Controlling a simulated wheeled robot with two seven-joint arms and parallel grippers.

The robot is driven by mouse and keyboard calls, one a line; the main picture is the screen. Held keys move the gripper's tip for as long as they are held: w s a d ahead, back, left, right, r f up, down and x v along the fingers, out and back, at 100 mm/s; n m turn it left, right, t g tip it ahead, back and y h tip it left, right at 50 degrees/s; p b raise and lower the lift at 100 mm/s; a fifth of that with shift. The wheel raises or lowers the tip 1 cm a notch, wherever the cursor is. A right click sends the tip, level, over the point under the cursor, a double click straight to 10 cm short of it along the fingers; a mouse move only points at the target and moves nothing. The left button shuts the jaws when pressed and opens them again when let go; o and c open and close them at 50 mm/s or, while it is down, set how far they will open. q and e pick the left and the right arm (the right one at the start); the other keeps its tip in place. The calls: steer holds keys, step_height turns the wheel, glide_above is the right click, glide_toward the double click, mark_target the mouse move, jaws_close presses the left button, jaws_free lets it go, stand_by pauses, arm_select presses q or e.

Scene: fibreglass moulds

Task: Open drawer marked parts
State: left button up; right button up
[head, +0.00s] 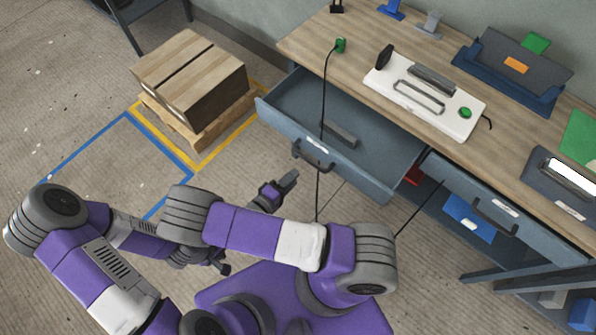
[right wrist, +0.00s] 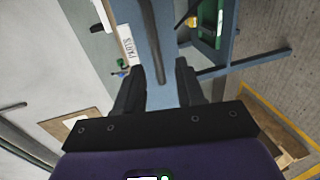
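The blue-grey drawer (head: 345,170) at the desk's left end is pulled out, its inside visible from above with a dark block lying in it. Its front has a white label and a dark bar handle (head: 312,158). My right gripper (head: 294,176) is just short of the handle in the head view. Its fingers (right wrist: 160,68) are apart, with the bar's end appearing between them; contact cannot be told. My left gripper (head: 222,268) is low, partly hidden by my right arm.
A second drawer (head: 520,228) with handle and label is at the right. The desk top (head: 340,65) holds a white fixture (head: 425,95) and blue stands. A black cable hangs across the open drawer. A box (head: 190,75) sits on a pallet at the left; floor nearby is clear.

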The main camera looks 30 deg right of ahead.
steer(key=shift+s+a+r, duration=0.1)
steer(key=shift+s+a, duration=0.1)
steer(key=shift+a, duration=0.15)
steer(key=shift+o, duration=0.2)
